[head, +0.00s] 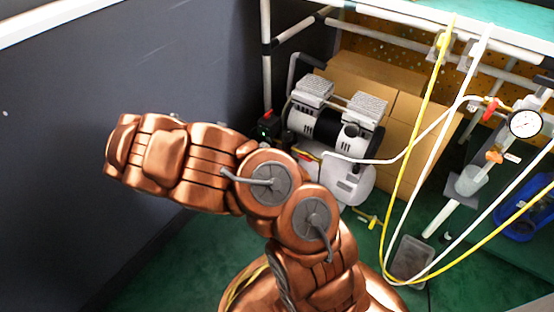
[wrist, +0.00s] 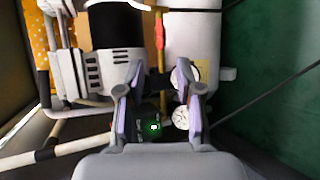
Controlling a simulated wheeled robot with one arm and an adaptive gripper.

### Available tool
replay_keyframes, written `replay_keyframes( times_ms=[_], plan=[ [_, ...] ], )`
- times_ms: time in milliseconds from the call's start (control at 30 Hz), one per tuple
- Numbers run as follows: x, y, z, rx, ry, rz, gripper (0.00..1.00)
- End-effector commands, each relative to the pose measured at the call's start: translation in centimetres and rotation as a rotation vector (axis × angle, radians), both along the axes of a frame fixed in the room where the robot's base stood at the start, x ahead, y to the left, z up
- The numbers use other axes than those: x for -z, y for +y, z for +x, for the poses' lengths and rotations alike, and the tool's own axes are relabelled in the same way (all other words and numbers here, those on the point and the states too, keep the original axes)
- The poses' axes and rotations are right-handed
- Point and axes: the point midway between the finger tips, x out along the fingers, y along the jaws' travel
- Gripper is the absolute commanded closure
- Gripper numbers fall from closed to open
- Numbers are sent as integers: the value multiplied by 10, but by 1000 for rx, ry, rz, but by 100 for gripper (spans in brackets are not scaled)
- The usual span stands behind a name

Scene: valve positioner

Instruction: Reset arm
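My copper-coloured arm (head: 180,160) rises from the bottom middle of the head view, bends at the elbow, and its forearm reaches to the left. My gripper (wrist: 161,92) shows in the wrist view with its two fingers spread apart and nothing visibly held between them. It faces the air compressor (wrist: 115,35), whose round gauges and green-lit switch box (wrist: 152,128) appear behind and between the fingers. The gripper cannot be made out in the head view, where the arm hides that area.
The compressor (head: 335,125) stands under a white-framed bench beside cardboard boxes (head: 400,125). Yellow and white hoses (head: 391,205) hang at the right, near a pressure gauge (head: 524,123). A dark wall (head: 70,180) stands at the left. Green floor (head: 160,270) is clear at lower left.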

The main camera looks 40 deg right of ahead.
Motion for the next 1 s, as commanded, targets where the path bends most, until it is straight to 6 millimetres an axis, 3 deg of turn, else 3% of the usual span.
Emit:
replay_keyframes(
  times_ms=[400, 533, 667, 1000],
  plan=[
    [0, 0, 0, 1, 1, -1, 65],
    [-17, -2, -3, 15, -6, 3, 65],
    [-62, -4, -13, 56, -22, 16, 65],
    [-203, 1, -58, 204, -78, 123, 65]
  ],
)
